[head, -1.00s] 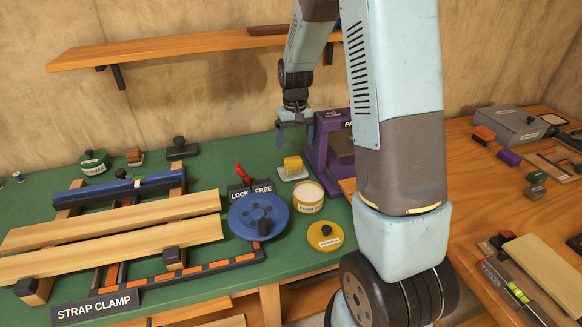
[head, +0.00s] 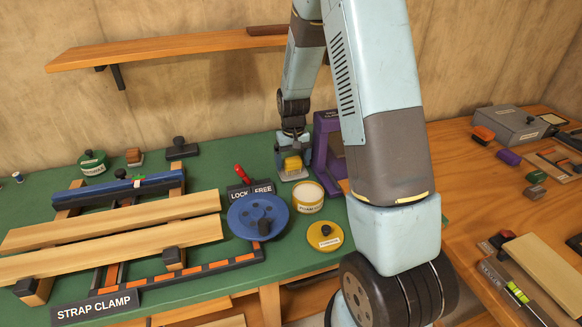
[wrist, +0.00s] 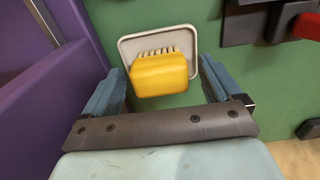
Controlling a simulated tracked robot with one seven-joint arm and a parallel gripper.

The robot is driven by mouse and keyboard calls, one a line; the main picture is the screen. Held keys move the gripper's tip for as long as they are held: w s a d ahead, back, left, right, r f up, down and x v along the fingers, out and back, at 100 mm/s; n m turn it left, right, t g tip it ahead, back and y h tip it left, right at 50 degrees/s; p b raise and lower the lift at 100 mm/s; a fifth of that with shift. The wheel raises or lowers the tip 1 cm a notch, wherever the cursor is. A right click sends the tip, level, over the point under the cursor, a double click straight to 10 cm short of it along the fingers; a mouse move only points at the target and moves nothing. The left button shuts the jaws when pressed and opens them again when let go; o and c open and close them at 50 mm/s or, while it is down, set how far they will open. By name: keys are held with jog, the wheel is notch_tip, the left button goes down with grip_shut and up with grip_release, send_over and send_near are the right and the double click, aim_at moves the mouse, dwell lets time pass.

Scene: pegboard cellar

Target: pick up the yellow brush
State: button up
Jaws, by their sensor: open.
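The yellow brush (head: 292,164) rests on a small pale tray (head: 289,177) on the green bench top. In the wrist view the brush (wrist: 159,74) shows its yellow back, with pale bristles along one edge over the tray (wrist: 128,46). My gripper (head: 293,168) is down at the brush. In the wrist view its two blue fingers (wrist: 160,84) are apart, one on each side of the brush, with a gap on both sides. I cannot tell the exact height of the fingertips over the tray.
A purple clamp stand (head: 327,150) stands close beside my gripper. An open round tin (head: 307,198), its yellow lid (head: 324,236) and a blue wheel (head: 258,217) with a red lever (head: 240,172) are nearby. A strap clamp with boards (head: 110,220) fills the left of the bench.

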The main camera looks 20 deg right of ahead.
aim_at(293, 159)
jog(key=shift+c, duration=0.2)
jog(key=c, duration=1)
jog(key=shift+r, duration=0.1)
jog(key=shift+r, duration=0.25)
notch_tip(293, 159, up, 2)
jog(key=shift+r, duration=0.15)
jog(key=s+a+r, duration=0.2)
jog(key=s+r, duration=0.1)
jog(key=s, duration=0.1)
jog(key=s+a+r, duration=0.2)
jog(key=s+r, duration=0.1)
jog(key=s, duration=0.1)
jog(key=s+a+r, duration=0.2)
jog(key=s+r, duration=0.2)
jog(key=shift+s, duration=0.35)
